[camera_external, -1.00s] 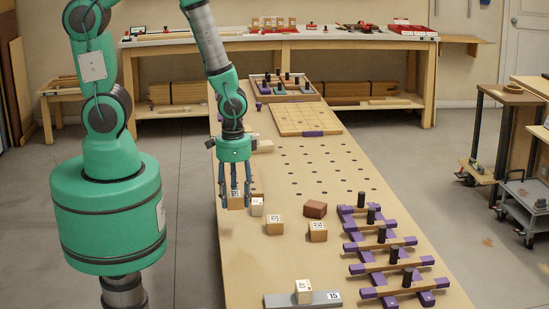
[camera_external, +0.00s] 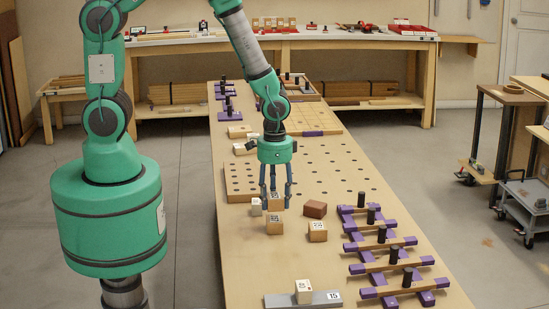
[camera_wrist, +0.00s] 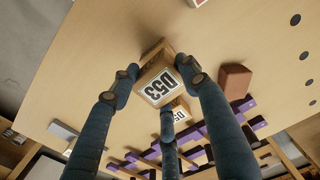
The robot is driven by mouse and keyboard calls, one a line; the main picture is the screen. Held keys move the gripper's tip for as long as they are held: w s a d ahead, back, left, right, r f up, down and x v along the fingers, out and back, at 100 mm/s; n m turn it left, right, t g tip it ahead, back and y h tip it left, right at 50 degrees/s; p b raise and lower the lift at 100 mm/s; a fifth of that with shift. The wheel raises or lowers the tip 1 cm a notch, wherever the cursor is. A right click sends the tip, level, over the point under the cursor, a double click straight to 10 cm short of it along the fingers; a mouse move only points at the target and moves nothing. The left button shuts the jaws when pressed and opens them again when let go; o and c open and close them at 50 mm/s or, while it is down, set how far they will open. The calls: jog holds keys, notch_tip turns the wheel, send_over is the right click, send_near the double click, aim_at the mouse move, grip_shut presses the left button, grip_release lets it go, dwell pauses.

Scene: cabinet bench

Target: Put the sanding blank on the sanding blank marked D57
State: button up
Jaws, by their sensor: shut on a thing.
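My gripper (camera_external: 276,204) is shut on a wooden sanding blank (camera_external: 276,198) and holds it over the bench. In the wrist view its label reads D53 (camera_wrist: 162,84), and the fingers surround it. In the wrist view a block (camera_wrist: 181,105) is partly hidden behind the held blank.
A reddish-brown block (camera_external: 315,209) lies right of my gripper. Purple racks with black pegs (camera_external: 380,250) line the bench's right side. A grey plate marked 15 (camera_external: 275,300) bears a block (camera_external: 303,291) at the front. A board with holes (camera_external: 240,183) lies behind.

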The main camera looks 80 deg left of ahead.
aim_at(275, 208)
jog(key=shift+f+b, duration=0.3)
jog(key=shift+f, duration=1.4)
jog(key=shift+f, duration=0.2)
jog(key=o, duration=1.2)
jog(key=shift+c, duration=0.2)
jog(key=shift+r, duration=0.1)
notch_tip(275, 208, up, 12)
jog(key=shift+r+p, duration=0.1)
jog(key=shift+p, duration=0.8)
